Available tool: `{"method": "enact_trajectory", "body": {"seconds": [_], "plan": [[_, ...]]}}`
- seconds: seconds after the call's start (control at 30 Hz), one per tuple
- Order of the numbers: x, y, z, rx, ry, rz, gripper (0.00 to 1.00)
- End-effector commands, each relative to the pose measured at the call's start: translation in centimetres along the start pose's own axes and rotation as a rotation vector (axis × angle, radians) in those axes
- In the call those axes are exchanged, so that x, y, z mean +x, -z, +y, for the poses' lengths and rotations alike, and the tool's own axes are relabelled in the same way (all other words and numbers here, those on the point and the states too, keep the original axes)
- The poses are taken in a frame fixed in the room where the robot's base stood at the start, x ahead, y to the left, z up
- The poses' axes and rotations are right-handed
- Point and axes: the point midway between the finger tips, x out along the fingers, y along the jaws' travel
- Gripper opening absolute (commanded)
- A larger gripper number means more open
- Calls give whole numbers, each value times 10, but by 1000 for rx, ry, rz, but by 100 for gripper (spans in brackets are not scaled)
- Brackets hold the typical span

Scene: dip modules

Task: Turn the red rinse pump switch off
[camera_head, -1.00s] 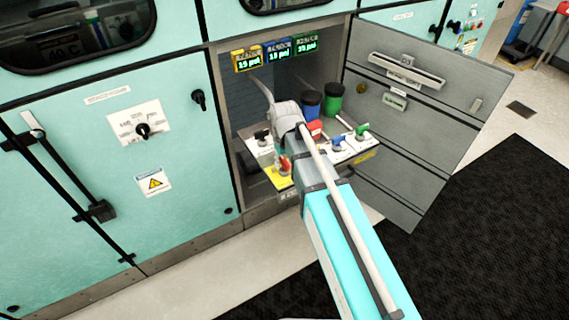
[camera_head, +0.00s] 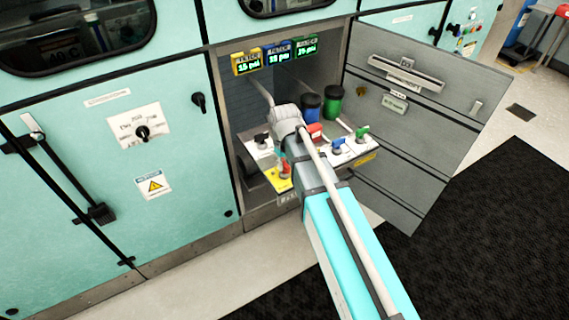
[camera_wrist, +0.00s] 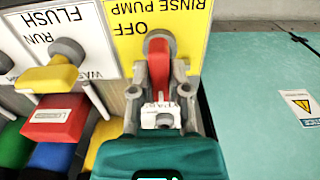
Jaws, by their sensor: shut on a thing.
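The red rinse pump switch (camera_wrist: 158,65) sits on a yellow plate (camera_wrist: 122,48) printed OFF and RINSE PUMP, upside down in the wrist view. Its grey round pivot is at the top of that view, and the red lever runs down from it. My gripper (camera_wrist: 160,70) has one grey finger on each side of the lever and is shut on it. In the head view the switch (camera_head: 284,170) shows as a small red patch over the yellow plate (camera_head: 277,183), partly covered by my gripper and arm.
Beside it is a FLUSH switch with a yellow handle (camera_wrist: 48,76). A red block (camera_wrist: 54,117) with a printed label stands near. Blue (camera_head: 338,145) and green (camera_head: 361,133) handled valves sit to the right. The open grey cabinet door (camera_head: 425,130) stands right of the bay.

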Motion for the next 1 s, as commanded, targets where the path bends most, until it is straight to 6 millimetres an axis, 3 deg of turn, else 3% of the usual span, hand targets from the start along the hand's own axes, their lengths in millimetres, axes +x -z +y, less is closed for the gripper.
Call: {"method": "enact_trajectory", "body": {"seconds": [0.47,1.0], "plan": [[0,0,0,192,-1,0,0],[0,0,1,683,-2,0,0]]}}
